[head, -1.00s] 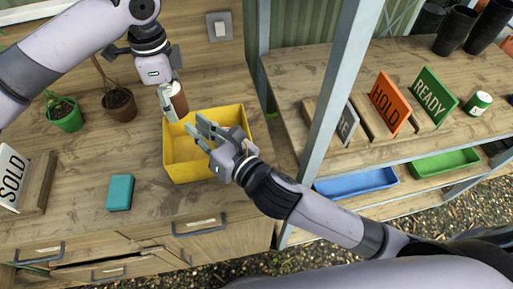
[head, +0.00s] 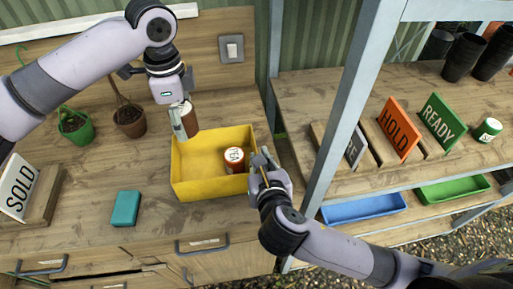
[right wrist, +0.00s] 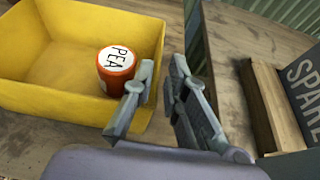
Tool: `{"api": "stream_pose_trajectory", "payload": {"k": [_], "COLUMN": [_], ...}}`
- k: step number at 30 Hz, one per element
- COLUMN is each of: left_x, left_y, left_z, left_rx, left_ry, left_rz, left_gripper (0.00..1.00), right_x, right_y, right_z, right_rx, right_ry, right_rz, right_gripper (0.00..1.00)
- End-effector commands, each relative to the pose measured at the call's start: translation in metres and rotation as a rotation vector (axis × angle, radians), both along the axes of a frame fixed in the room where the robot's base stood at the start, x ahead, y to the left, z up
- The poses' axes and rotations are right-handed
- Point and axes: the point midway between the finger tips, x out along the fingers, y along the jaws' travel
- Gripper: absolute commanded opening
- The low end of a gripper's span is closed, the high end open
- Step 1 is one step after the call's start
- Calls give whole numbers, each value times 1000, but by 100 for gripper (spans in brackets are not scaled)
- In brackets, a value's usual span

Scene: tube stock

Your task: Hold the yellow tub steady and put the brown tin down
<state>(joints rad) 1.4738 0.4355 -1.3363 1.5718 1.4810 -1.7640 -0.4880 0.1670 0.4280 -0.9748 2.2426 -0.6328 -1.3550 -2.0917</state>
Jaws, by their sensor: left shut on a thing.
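The yellow tub (head: 185,185) stands on the wooden bench in the head view; its right wall also shows in the right wrist view (right wrist: 150,45). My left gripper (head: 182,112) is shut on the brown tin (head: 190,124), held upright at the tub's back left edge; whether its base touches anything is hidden. My right gripper (head: 262,168) is at the tub's right wall. In the right wrist view its fingers (right wrist: 163,75) are apart, with bench showing between them. The left finger overlaps the wall; contact cannot be told.
An orange-red tin marked PEA (head: 234,158) stands inside the tub at its right. A teal box (head: 125,208), a SOLD sign (head: 18,187) and two potted plants stand to the left. A metal post (head: 345,110) and a shelf with signs are to the right.

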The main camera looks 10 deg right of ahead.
Motion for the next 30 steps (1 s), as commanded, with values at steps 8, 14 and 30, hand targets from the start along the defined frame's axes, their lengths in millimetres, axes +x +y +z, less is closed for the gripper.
{"api": "stream_pose_trajectory", "payload": {"k": [8,14,30], "left_x": [0,0,0], "left_y": [0,0,0], "left_z": [0,0,0], "left_rx": [0,0,0], "left_ry": [-1,-1,-1], "left_rz": [0,0,0], "left_gripper": [15,15,15], "right_x": [46,61,63], "right_y": [0,0,0], "right_z": [-18,-25,-26], "right_rx": [-1,1,1], "right_ry": [-1,-1,0], "right_rz": [-2,1,1], "right_gripper": [13,13,0]}}
